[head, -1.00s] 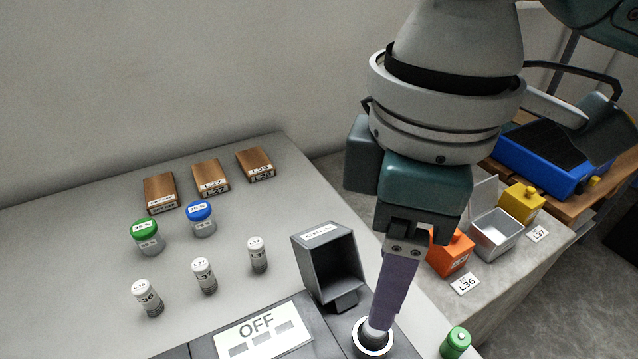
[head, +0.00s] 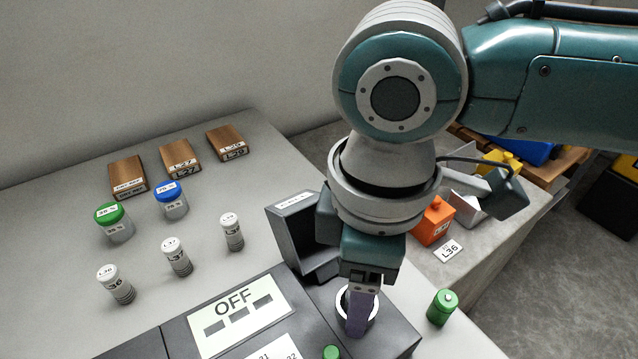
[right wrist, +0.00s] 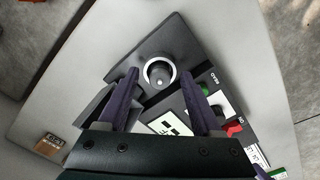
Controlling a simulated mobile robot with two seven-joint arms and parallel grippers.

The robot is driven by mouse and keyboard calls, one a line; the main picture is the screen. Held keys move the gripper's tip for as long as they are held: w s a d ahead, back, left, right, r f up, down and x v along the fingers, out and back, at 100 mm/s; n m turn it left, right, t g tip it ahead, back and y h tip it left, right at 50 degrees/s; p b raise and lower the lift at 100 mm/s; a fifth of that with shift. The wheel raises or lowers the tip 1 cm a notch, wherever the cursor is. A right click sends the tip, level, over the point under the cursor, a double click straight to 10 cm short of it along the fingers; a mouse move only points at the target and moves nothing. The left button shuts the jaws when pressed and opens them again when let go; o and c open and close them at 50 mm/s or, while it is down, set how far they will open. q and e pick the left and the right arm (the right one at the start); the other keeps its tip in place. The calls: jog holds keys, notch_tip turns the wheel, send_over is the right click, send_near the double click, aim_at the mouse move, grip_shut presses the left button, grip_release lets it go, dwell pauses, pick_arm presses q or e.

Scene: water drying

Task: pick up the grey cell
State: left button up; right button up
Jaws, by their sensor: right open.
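The grey cell (right wrist: 160,82) shows in the right wrist view as a pale round end inside the white-rimmed socket (right wrist: 147,66) of the dark device. In the head view the same socket (head: 341,294) is largely covered by my right gripper (head: 357,330), so the cell cannot be made out there. My right gripper also shows in the right wrist view (right wrist: 162,85), where its two purple fingers are open wide, with the socket between and beyond their tips. Nothing is held between them. My left gripper is not in view.
A dark open box labelled CELL (head: 296,222) stands beside my right gripper. A green cell (head: 442,307) stands right of the device, whose panel reads OFF (head: 238,302). Several small vials, two capped jars and wooden blocks (head: 180,158) stand on the left. An orange container (head: 433,222) is farther right.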

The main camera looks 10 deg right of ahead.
jog(key=shift+c, duration=0.4)
grip_shut()
jog(key=shift+r, duration=0.15)
